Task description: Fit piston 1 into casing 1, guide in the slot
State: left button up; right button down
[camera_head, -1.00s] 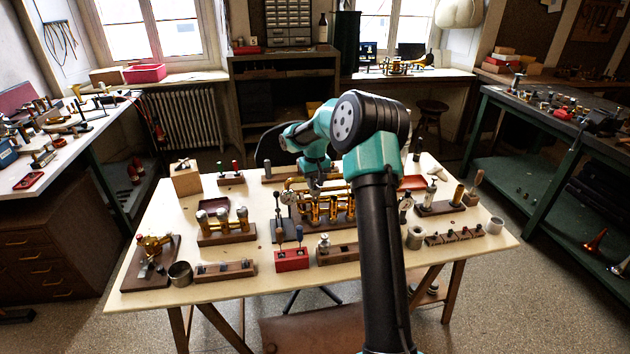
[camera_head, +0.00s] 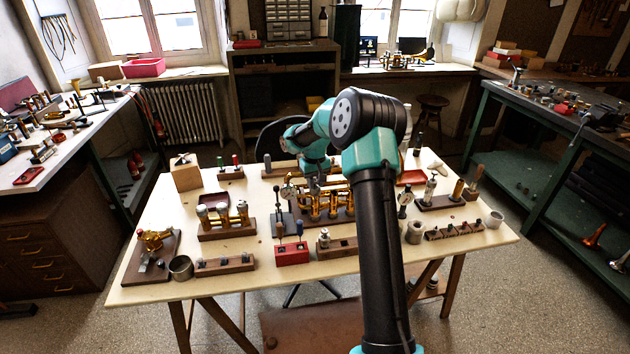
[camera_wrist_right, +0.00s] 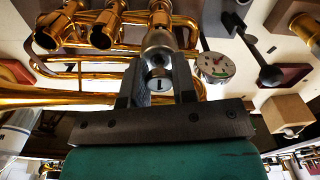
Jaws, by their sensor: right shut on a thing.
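The brass horn (camera_head: 330,209) stands on a dark wooden base at the middle of the table. My right gripper (camera_wrist_right: 158,74) is shut on a silvery piston (camera_wrist_right: 158,42), whose end shows between the fingers. The piston is in line with a brass casing (camera_wrist_right: 160,6) behind it. Two more brass casings with open ends, a middle one (camera_wrist_right: 104,30) and an outer one (camera_wrist_right: 50,32), lie to the left in the wrist view. I cannot tell whether the piston has entered the casing. The guide and slot are hidden. My left gripper is not in view.
A dial gauge (camera_wrist_right: 215,66) is close beside my right gripper in the wrist view. A red block (camera_head: 292,254), a wooden rack (camera_head: 225,265) and a metal cup (camera_head: 181,268) line the table's front. A wooden box (camera_head: 185,174) stands at the back left.

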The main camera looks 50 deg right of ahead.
jog(key=shift+f, duration=0.4)
jog(key=c, duration=0.8)
grip_release()
jog(key=shift+c, duration=0.2)
jog(key=shift+r, duration=0.1)
notch_tip(320, 180, up, 17)
jog(key=shift+r, duration=0.1)
dwell(0.4)
